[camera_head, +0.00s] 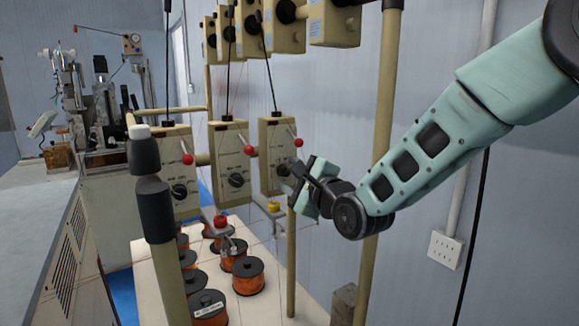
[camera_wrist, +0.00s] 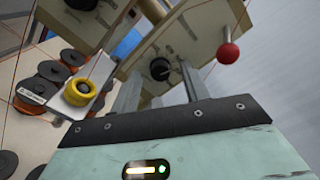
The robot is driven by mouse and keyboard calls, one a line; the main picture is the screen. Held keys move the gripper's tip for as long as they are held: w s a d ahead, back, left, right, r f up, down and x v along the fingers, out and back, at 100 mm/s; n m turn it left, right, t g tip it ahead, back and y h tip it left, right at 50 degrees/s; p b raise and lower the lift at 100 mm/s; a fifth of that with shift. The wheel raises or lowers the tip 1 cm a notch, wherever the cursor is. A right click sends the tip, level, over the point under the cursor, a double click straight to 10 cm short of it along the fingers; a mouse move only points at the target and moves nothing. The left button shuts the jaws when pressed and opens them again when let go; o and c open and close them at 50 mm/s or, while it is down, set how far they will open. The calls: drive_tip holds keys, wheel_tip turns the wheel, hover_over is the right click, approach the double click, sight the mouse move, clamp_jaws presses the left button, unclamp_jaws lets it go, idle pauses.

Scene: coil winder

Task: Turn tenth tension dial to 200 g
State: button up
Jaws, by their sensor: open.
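I cannot read the scale or tell the dial's number. My gripper (camera_head: 296,180) is at the box's lower right, close to the dial. In the wrist view my gripper (camera_wrist: 160,88) has its two fingers apart, one on each side below the dial, with nothing between them. Contact with the dial is not visible.
Two more tension boxes with dials (camera_head: 236,180) (camera_head: 179,191) stand to the left. A yellow knob (camera_head: 273,206) sits under the nearest box. Orange wire spools (camera_head: 248,276) stand on the white shelf below. A beige post (camera_head: 382,130) stands beside my arm. Thin wires cross the area.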

drive_tip(key=shift+w+a, duration=0.3)
drive_tip(key=shift+w, duration=0.1)
drive_tip(key=c, duration=1)
drive_tip(key=shift+f+b, duration=0.1)
drive_tip(key=shift+b, duration=0.2)
